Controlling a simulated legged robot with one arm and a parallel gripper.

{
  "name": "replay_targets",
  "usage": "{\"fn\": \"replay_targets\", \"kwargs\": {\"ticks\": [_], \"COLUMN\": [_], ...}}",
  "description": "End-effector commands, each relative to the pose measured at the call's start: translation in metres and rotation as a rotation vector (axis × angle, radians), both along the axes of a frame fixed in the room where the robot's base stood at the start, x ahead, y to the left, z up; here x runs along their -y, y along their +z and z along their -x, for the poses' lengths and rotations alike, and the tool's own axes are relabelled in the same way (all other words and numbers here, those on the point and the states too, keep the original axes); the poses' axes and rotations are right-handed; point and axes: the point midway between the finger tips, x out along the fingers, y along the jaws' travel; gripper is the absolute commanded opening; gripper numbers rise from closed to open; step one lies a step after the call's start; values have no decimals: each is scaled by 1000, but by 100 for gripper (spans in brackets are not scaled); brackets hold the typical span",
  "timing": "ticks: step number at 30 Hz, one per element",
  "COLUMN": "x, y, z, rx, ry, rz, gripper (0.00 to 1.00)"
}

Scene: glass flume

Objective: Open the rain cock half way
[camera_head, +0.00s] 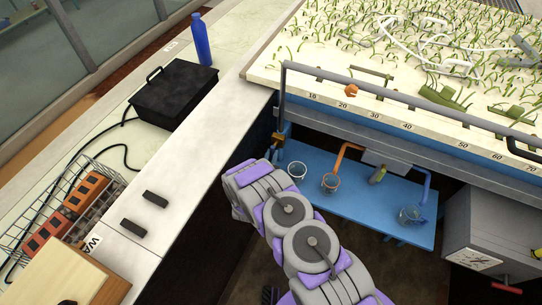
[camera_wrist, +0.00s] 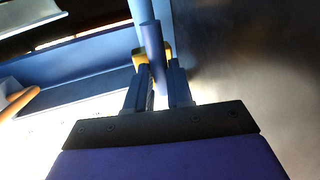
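The rain cock appears to be the small brass fitting (camera_head: 280,137) low on the grey pipe at the flume's near left corner. In the wrist view, brass-yellow parts (camera_wrist: 140,56) show on both sides of a dark blue lever (camera_wrist: 153,42), with a lighter blue upright pipe behind. My gripper (camera_wrist: 160,72) has one finger on each side of the lever, whose near end lies between them. Whether both fingers touch it cannot be told.
A grey box (camera_head: 490,235) stands at the right. The left bench holds a black case (camera_head: 172,94), a blue bottle (camera_head: 201,40) and a wire basket (camera_head: 98,205). A numbered scale runs along the flume edge.

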Motion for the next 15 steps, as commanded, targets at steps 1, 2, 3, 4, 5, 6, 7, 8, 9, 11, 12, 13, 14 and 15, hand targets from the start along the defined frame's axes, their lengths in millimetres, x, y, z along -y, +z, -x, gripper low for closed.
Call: {"fn": "replay_targets", "kwargs": {"ticks": [1,2,3,4,5,6,7,8,9,11,12,13,14,15], "x": [-1,-1,-1,-1,-1,-1,-1,-1,-1,-1,-1,-1,-1,-1], "y": [0,0,0,0,0,0,0,0,0,0,0,0,0,0], "z": [0,0,0,0,0,0,0,0,0,0,0,0,0,0], "rx": [0,0,0,0,0,0,0,0,0,0,0,0,0,0], "ry": [1,1,1,1,2,2,2,2,2,2,2,2,2,2], "rz": [0,0,0,0,0,0,0,0,0,0,0,0,0,0], "gripper": [13,10,6,3,0,0,0,0,0,0,0,0,0,0]}}
